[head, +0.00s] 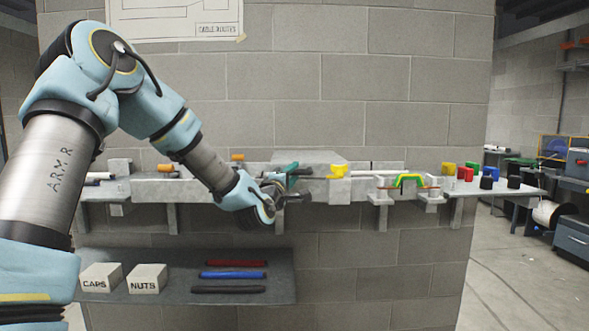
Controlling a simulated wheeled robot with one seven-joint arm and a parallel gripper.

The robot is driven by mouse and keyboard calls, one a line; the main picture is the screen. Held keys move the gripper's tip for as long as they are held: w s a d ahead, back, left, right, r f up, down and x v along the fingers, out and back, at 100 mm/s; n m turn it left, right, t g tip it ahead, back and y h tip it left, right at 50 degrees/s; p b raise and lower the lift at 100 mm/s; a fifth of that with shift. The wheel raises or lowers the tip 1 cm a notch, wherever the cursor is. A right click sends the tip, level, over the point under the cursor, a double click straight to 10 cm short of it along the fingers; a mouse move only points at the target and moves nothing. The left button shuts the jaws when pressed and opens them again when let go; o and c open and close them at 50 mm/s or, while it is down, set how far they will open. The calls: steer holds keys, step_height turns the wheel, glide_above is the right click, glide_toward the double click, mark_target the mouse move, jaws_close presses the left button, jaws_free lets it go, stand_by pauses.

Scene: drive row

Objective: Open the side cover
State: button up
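A grey drive row (232,190) runs along the block wall at bench height. I cannot tell for sure which part of it is the side cover; a raised grey block (312,158) stands near its middle. My gripper (300,190) is at the front of the row, left of a yellow knob (338,171). A teal lever-like part (291,168) shows just above and behind my gripper. The fingers are small and dark here, so I cannot see whether they are apart, or touching anything. My arm and wrist hide part of the row behind them.
Right along the row are a green and yellow arch (408,181) and several coloured blocks (465,173). Orange-topped parts (166,168) are at left. A lower shelf (282,285) holds boxes marked CAPS (101,279) and NUTS (147,279), and three bars (233,275). Open floor lies at right.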

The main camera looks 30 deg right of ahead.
steer(key=shift+w+d, duration=0.25)
steer(key=shift+d, duration=0.05)
steer(key=shift+c, duration=0.3)
jaws_close()
stand_by(1.0)
